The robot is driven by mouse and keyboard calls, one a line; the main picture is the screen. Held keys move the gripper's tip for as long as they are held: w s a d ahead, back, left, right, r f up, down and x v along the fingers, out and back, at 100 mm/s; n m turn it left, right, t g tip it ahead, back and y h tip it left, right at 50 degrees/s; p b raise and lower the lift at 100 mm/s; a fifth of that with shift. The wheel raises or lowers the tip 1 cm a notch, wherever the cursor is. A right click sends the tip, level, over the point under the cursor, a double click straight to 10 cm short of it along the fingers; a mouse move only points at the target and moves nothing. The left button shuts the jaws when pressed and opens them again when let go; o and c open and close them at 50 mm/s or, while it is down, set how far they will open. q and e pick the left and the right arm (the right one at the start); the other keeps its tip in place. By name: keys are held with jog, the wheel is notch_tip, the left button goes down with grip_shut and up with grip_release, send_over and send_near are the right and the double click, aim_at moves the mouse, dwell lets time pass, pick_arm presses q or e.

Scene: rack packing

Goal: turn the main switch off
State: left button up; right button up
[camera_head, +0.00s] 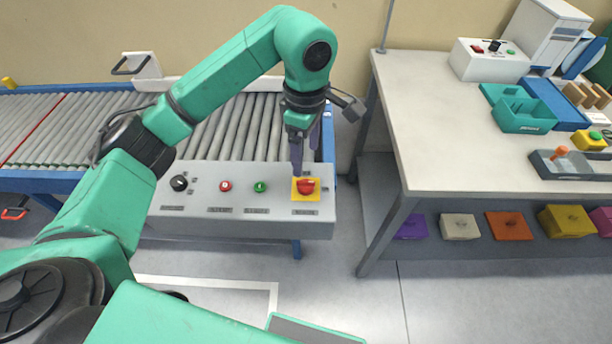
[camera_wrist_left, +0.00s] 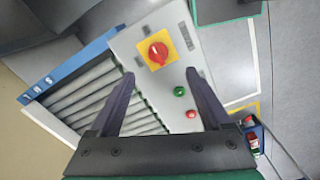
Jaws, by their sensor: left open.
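The main switch (camera_head: 306,187) is a red rotary knob on a yellow plate at the right end of the grey control panel (camera_head: 240,180). In the left wrist view the knob (camera_wrist_left: 157,53) lies beyond the fingertips, a little left of the line between them. My left gripper (camera_head: 301,166) points down just above and behind the switch, apart from it as far as I can tell. Its two dark fingers (camera_wrist_left: 160,82) are spread with nothing between them. The knob's exact setting is too small to read. My right gripper is not in view.
On the same panel are a black knob (camera_head: 179,183), a red button (camera_head: 225,186) and a green button (camera_head: 260,187). The roller conveyor (camera_head: 215,125) lies behind it. A workbench (camera_head: 430,100) with trays and a white control box (camera_head: 488,60) stands at right.

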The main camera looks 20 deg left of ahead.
pick_arm(q)
send_over(306, 182)
jog(key=f, duration=0.2)
jog(key=f+p, duration=0.1)
jog(key=f, duration=0.2)
jog(key=shift+s, duration=0.2)
jog(key=f, duration=0.5)
jog(key=shift+w+p, duration=0.2)
jog(key=shift+p, duration=0.15)
jog(key=shift+s+f, duration=0.1)
jog(key=shift+f, duration=0.15)
jog(key=shift+c, duration=0.9)
grip_shut()
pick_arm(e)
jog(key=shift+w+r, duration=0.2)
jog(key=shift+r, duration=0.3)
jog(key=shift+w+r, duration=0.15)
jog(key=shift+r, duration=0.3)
